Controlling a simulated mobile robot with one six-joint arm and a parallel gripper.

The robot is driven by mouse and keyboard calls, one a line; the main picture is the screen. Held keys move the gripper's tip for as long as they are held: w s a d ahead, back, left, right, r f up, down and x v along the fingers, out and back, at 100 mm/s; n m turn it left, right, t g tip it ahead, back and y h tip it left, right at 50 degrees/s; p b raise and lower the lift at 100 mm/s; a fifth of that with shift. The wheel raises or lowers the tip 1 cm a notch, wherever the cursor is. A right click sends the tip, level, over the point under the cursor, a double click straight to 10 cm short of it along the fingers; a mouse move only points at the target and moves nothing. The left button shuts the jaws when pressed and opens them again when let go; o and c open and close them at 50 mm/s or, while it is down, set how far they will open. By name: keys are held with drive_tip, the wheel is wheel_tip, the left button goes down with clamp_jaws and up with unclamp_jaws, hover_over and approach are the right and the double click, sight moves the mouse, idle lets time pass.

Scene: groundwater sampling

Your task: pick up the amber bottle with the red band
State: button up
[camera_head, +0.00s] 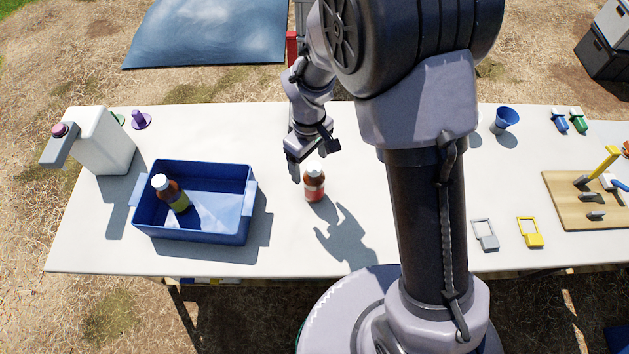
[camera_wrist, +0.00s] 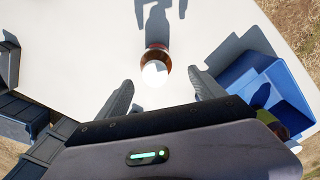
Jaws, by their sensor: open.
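The amber bottle with the red band (camera_head: 315,187) stands upright on the white table, with a white cap. In the wrist view the bottle (camera_wrist: 157,54) is seen from above, its white cap nearest the camera, ahead of and between the two fingers. My gripper (camera_head: 302,163) is open and empty, just above and beside the bottle in the head view; it also shows in the wrist view (camera_wrist: 163,88). No contact with the bottle shows. A second amber bottle with a yellow-green band (camera_head: 177,194) leans inside the blue bin (camera_head: 203,239).
A white jug (camera_head: 102,142) with a grey spout stands at the far left. A blue funnel cup (camera_head: 506,118), a grey padlock-like tag (camera_head: 485,234), a yellow one (camera_head: 530,232) and a wooden board (camera_head: 562,200) lie on the right. The table around the red-banded bottle is clear.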

sight(314, 181)
wheel_tip(314, 181, down, 4)
drive_tip(key=shift+d+f+b, duration=0.1)
drive_tip(key=shift+d+b, duration=0.05)
drive_tip(key=shift+b, duration=0.4)
drive_tip(key=f+b, duration=0.1)
drive_tip(key=f, duration=0.2)
drive_tip(key=d+f+b, duration=0.1)
drive_tip(key=shift+s+f+b, duration=0.2)
drive_tip(key=shift+s+b, duration=0.05)
drive_tip(key=shift+b, duration=0.05)
drive_tip(key=shift+w+f, duration=0.1)
drive_tip(key=shift+f, duration=0.25)
drive_tip(key=shift+r, duration=0.15)
drive_tip(key=shift+c, duration=0.2)
clamp_jaws()
